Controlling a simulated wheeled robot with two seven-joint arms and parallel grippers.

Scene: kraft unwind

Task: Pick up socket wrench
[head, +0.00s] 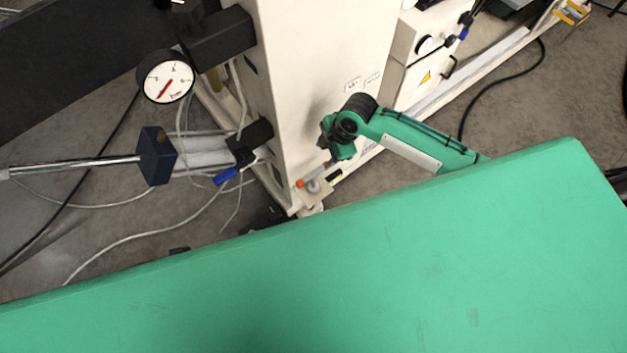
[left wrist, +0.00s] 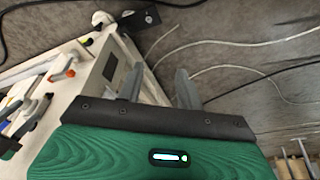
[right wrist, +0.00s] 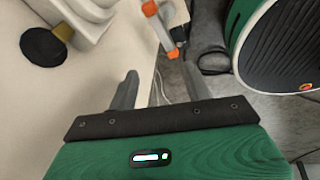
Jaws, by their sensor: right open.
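A slim grey tool with orange ends (right wrist: 161,30) shows in the right wrist view, ahead of the fingertips and apart from them. I cannot tell for sure that it is the socket wrench. In the head view an orange end (head: 300,184) shows low on the cream machine, just left of my right gripper (head: 329,163). My right gripper's fingers (right wrist: 160,84) are spread and empty. My left gripper (left wrist: 157,86) is open and empty in the left wrist view.
The cream machine column (head: 315,70) stands beside my right gripper. A pressure gauge (head: 167,78) and a metal rod with a dark block (head: 157,156) are at the left. Loose cables (head: 130,235) lie on the grey floor. A dark round part (right wrist: 43,47) sits left in the right wrist view.

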